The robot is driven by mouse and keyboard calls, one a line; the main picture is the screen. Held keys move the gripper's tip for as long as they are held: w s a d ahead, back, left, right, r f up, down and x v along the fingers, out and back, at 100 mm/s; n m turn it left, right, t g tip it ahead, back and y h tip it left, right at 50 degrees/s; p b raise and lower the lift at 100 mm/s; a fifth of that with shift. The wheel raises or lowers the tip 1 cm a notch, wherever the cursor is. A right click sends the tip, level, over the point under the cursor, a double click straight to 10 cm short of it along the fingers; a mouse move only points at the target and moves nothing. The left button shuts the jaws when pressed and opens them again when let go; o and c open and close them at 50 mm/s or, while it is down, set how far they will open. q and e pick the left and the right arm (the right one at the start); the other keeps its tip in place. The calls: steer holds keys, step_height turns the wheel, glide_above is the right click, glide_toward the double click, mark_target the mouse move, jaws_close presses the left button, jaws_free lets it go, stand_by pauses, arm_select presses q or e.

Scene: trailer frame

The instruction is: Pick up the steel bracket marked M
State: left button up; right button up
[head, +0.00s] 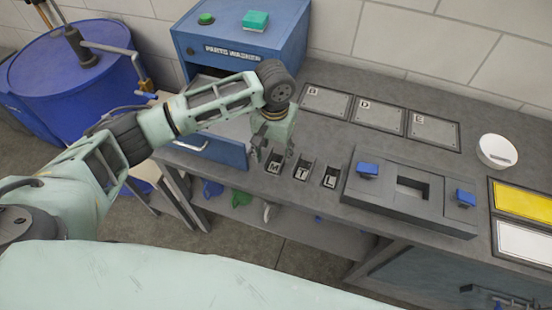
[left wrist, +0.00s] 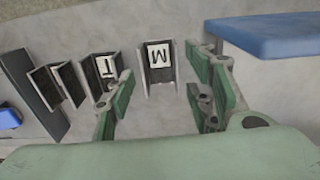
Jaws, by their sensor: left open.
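The steel bracket marked M (head: 274,163) is a small dark channel with a black letter on a white plate. It stands leftmost in a row of three on the grey bench. It shows in the left wrist view (left wrist: 158,62) at upper centre, beyond the fingers. My left gripper (head: 272,148) is open above it, with fingers to either side in the picture; contact cannot be seen. In the left wrist view the gripper (left wrist: 162,86) has nothing between its green fingers. The T bracket (head: 303,170) and the L bracket (head: 330,177) stand to its right. My right gripper is not in view.
A grey fixture with blue blocks (head: 402,205) stands right of the brackets. The blue parts washer (head: 235,50) is behind left, with a blue drawer front (head: 212,147) near my arm. Plates B (head: 326,102), D and C lie behind. A white bowl (head: 496,151) is farther right.

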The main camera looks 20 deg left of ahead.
mark_target(276, 164)
arm_select(q)
steer(key=f, duration=0.2)
steer(key=shift+w+f+p, duration=0.2)
steer(key=shift+f+p, duration=0.15)
steer(key=shift+w+f, duration=0.1)
steer(key=shift+f, duration=0.6)
steer(key=c, duration=1.2)
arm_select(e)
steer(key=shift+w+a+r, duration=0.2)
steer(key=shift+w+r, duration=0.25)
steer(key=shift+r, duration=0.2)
